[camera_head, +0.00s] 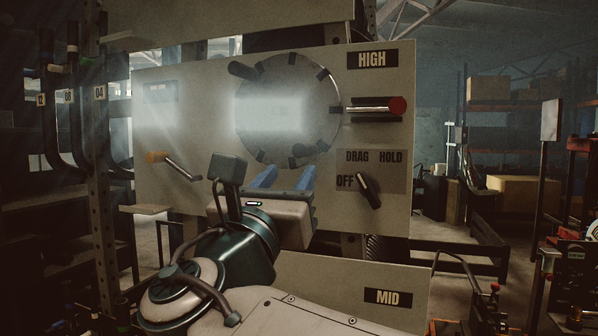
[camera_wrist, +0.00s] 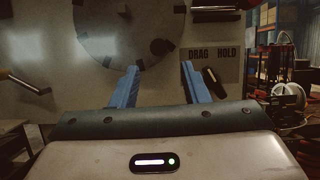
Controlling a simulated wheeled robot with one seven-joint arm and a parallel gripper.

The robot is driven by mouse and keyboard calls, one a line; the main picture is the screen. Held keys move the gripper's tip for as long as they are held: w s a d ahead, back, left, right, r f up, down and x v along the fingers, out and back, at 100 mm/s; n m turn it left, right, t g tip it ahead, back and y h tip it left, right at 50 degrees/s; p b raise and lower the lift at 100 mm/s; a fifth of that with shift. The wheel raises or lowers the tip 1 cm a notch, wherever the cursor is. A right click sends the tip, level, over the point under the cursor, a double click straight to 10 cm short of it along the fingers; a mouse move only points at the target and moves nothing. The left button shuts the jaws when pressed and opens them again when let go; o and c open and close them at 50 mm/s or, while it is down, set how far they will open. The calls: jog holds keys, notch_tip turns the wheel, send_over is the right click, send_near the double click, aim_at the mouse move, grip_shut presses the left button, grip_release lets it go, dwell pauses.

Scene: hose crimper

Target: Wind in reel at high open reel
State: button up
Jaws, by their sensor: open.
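The high reel (camera_head: 322,88) is a round grey disc on a pale panel labelled HIGH (camera_head: 372,59), with dark blocks around its rim and a larger dark knob (camera_head: 243,70) at upper left. Its lower part shows in the wrist view (camera_wrist: 110,45). A black selector knob (camera_head: 368,190) sits tilted by the words OFF, DRAG and HOLD; I cannot tell which it points at. A metal crank with an orange end (camera_head: 157,157) is at the panel's left. My gripper (camera_head: 284,176) is open and empty, its blue fingers in front of the panel below the disc.
A metal rod with a red end (camera_head: 397,106) sits right of the disc. A panel labelled MID (camera_head: 388,297) is below. Curved dark hooks with number tags (camera_head: 99,93) hang at the left. Shelving with boxes (camera_head: 488,89) stands at the right back.

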jog(key=v, duration=0.5)
jog(key=shift+b, duration=0.4)
jog(key=w+d+f+m+g, duration=0.2)
jog(key=d+f+m+g, duration=0.5)
jog(key=f, duration=0.4)
jog(key=w+d+f+m+g, duration=0.1)
jog(key=d+f+m+g, duration=0.35)
jog(key=d+f, duration=0.5)
jog(key=s+f+m+g+y, duration=0.3)
jog(key=s+f+m+y, duration=0.1)
jog(key=f+m, duration=0.6)
jog(key=s+d+f+m+g+y, duration=0.1)
jog(key=s+f+m+g+y, duration=0.2)
jog(key=f+m, duration=0.8)
jog(key=shift+s+f+g+y, duration=0.2)
jog(key=shift+s+g+y, duration=0.2)
jog(key=shift+s, duration=0.85)
jog(key=shift+d, duration=0.1)
